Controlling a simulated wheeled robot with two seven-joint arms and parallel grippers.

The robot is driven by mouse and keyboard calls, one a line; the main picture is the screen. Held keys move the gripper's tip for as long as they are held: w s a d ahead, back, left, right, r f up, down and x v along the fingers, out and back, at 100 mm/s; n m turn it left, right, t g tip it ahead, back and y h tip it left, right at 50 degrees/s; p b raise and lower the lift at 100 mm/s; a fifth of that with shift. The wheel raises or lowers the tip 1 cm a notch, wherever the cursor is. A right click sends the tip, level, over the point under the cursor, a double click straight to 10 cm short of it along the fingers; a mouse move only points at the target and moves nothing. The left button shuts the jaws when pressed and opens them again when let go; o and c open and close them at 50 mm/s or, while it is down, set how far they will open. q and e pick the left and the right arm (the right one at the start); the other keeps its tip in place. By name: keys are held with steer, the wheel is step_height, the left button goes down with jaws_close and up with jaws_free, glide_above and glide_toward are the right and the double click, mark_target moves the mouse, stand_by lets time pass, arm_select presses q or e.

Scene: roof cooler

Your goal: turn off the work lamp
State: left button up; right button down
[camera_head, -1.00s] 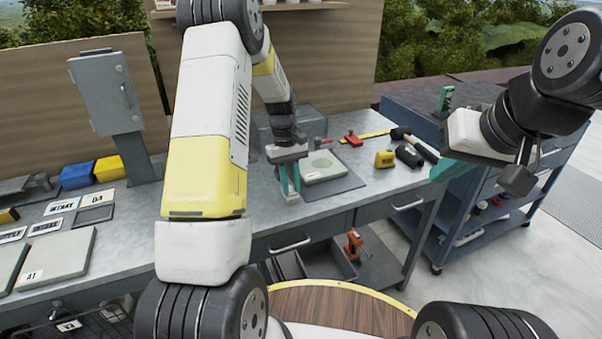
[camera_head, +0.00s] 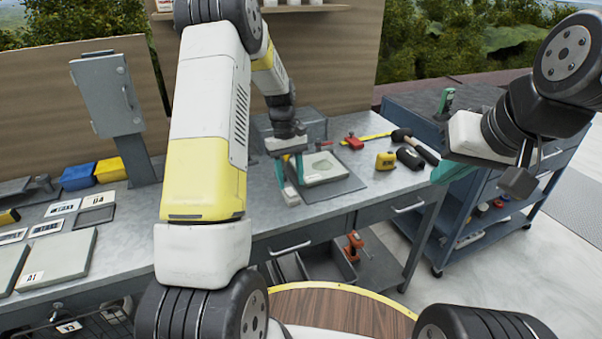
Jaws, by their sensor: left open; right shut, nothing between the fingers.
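I cannot make out a work lamp or its switch in the head view. My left gripper (camera_head: 290,172) has teal fingers, spread apart and empty, pointing down at the workbench (camera_head: 340,205) just left of a pale square slab (camera_head: 322,168) on a dark mat. I cannot tell whether its fingertips touch the bench. My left arm covers the middle-left of the bench and what lies behind it. My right gripper (camera_head: 440,172) is at the right, over the blue cart's near side, shut and empty; its fingers are partly hidden.
A grey box with a side lever (camera_head: 103,92) stands on a post at the left. Blue and yellow bins (camera_head: 78,176) sit near it. A yellow tape measure (camera_head: 385,161), a red clamp and black-handled tools lie right of the slab. A blue cart (camera_head: 410,120) stands at the right.

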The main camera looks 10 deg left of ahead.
mark_target(289, 189)
arm_select(q)
steer(key=v, duration=0.4)
steer(key=shift+w+r, duration=0.1)
steer(key=shift+r, duration=0.05)
steer(key=shift+a+r, duration=0.1)
steer(key=shift+r, duration=0.35)
